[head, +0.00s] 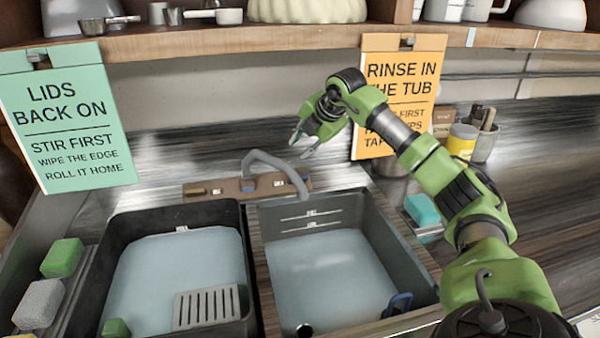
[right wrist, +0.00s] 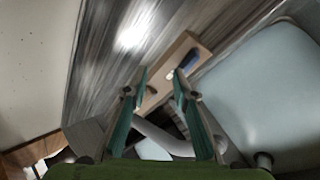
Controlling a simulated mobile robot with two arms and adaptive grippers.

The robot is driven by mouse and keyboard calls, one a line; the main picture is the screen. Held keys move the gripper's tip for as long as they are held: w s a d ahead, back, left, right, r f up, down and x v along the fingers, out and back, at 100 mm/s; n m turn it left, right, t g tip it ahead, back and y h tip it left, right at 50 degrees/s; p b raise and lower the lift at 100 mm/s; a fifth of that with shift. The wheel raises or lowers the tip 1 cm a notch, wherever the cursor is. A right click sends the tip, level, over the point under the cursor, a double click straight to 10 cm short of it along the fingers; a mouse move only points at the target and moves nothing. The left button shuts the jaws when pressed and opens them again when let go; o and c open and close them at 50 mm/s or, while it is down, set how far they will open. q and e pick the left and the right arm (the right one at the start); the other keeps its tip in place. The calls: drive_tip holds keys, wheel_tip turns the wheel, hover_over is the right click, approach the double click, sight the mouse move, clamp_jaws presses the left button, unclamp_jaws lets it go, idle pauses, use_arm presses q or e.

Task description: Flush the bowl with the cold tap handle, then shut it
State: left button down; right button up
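The sink has a grey right bowl (head: 325,270) with pale blue-grey inside and a dark drain hole. A grey spout (head: 275,168) arches over its back edge from a wooden tap plate (head: 205,190). In the right wrist view a blue piece (right wrist: 188,62) sits on the plate (right wrist: 168,70), just ahead of the fingertips. My right gripper (head: 303,146) is open and empty, above and behind the spout; its fingers also show in the right wrist view (right wrist: 159,80). My left gripper is out of view.
A black tub (head: 112,255) with a slotted grey plate (head: 207,307) fills the left bowl. Sponges (head: 62,257) lie at left. An orange sign (head: 400,75) hangs close behind my right arm. The wooden shelf (head: 210,40) runs above. The right counter has bare room.

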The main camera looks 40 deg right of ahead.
drive_tip(key=s+a+n+g+h, duration=0.1)
drive_tip(key=s+n, duration=0.2)
drive_tip(key=n, duration=1.2)
drive_tip(key=s+a+n+h, duration=0.1)
drive_tip(key=s+a+n, duration=0.15)
drive_tip(key=n, duration=1.25)
drive_tip(key=x, duration=0.4)
drive_tip(key=p+x, duration=0.1)
drive_tip(key=x, duration=0.4)
drive_tip(key=p+x, duration=0.1)
drive_tip(key=x, duration=0.3)
drive_tip(key=shift+s+d+f, duration=0.2)
drive_tip(key=shift+f, duration=0.2)
drive_tip(key=shift+c, duration=0.4)
clamp_jaws()
